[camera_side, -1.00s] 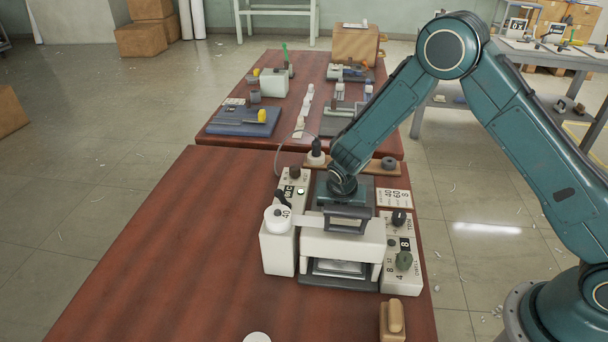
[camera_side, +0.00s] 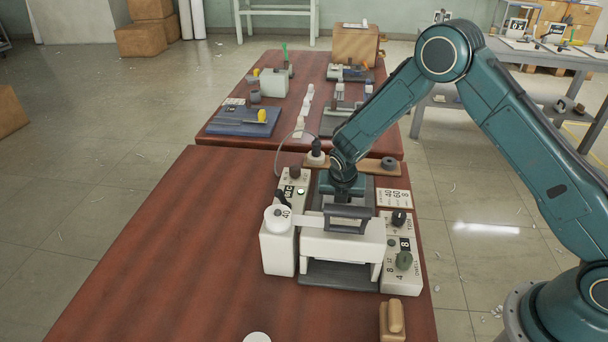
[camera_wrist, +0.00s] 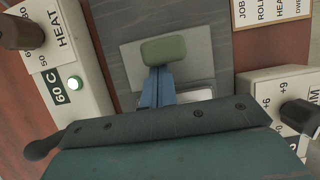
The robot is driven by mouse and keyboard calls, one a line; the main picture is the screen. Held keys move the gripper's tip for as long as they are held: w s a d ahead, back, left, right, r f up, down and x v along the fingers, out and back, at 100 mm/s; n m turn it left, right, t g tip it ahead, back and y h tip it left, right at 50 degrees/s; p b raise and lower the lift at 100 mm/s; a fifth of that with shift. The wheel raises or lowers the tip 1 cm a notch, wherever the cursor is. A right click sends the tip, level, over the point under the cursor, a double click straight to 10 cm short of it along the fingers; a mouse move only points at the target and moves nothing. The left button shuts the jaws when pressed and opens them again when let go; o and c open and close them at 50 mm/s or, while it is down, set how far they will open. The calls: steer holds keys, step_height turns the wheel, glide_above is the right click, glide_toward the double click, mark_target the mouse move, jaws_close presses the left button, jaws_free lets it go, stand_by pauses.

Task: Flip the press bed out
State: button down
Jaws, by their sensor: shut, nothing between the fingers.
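The press is a white bridge (camera_side: 341,245) over a dark grey base (camera_side: 338,275) on the red-brown table. In the wrist view a light grey plate (camera_wrist: 131,58), which looks like the press bed, lies on a dark surface. A green-grey grip (camera_wrist: 164,49) shows on it, just beyond my fingertips. My gripper's blue fingers (camera_wrist: 157,76) are shut and empty, close to the grip; I cannot tell if they touch. In the side view my gripper (camera_side: 348,213) is low over the press, behind the bridge, and its fingertips are hidden.
A white heat box (camera_side: 291,190) with a lit green lamp and a white bottle (camera_side: 278,235) stand left of the press. A white control box (camera_side: 399,268) with knobs stands right. A tan block (camera_side: 393,318) sits at the front right. The table's left side is clear.

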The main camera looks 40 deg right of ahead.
steer(key=w+d, duration=0.8)
steer(key=shift+r, duration=0.1)
steer(key=shift+r, duration=0.1)
stand_by(0.3)
steer(key=shift+s+a+r, duration=0.1)
steer(key=shift+r, duration=0.45)
steer(key=v, duration=0.8)
steer(key=shift+s+a+r, duration=0.2)
steer(key=shift+s+a, duration=0.1)
